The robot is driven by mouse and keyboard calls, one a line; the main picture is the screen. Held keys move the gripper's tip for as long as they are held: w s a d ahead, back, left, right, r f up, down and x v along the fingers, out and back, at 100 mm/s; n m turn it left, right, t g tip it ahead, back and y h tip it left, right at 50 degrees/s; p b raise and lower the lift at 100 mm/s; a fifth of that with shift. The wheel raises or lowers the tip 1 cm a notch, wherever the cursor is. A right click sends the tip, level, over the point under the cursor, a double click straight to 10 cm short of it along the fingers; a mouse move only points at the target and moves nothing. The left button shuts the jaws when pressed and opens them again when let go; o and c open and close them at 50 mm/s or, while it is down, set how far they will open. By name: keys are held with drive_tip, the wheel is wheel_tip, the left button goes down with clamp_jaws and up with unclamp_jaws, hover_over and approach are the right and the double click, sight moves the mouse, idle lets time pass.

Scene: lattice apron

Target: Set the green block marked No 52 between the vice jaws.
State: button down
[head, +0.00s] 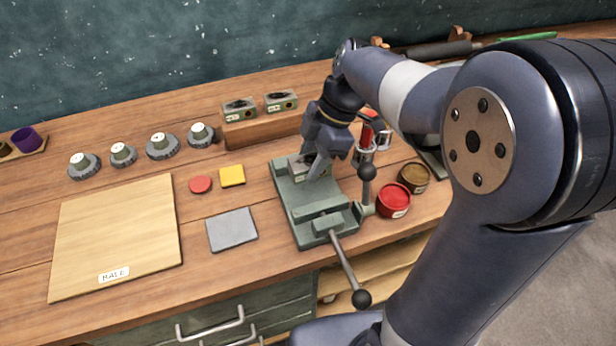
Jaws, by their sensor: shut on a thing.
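The grey-green vice (303,205) stands on the bench, with its handle toward the front edge. My gripper (314,172) is over the back part of the vice, pointing down, and is shut on a small grey-green block (299,171). The block is low at the vice's back end, partly hidden by my fingers. I cannot tell whether it rests on the vice bed or hangs just above it, and its number cannot be read. The front jaw (318,208) stands apart from the block, with a gap between them.
Two similar labelled blocks (240,110) (281,101) sit on a wooden riser (262,129) behind. A red pot (393,200), a brown pot (413,177) and a red-topped post tool stand close on the right. A grey plate (231,229), yellow square (232,176) and board (115,240) lie left.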

sight(304, 194)
drive_tip(key=shift+f, duration=3.25)
drive_tip(key=shift+f, duration=0.1)
drive_tip(key=c, duration=0.8)
unclamp_jaws()
drive_tip(key=shift+c, duration=0.2)
drive_tip(key=v, duration=1.2)
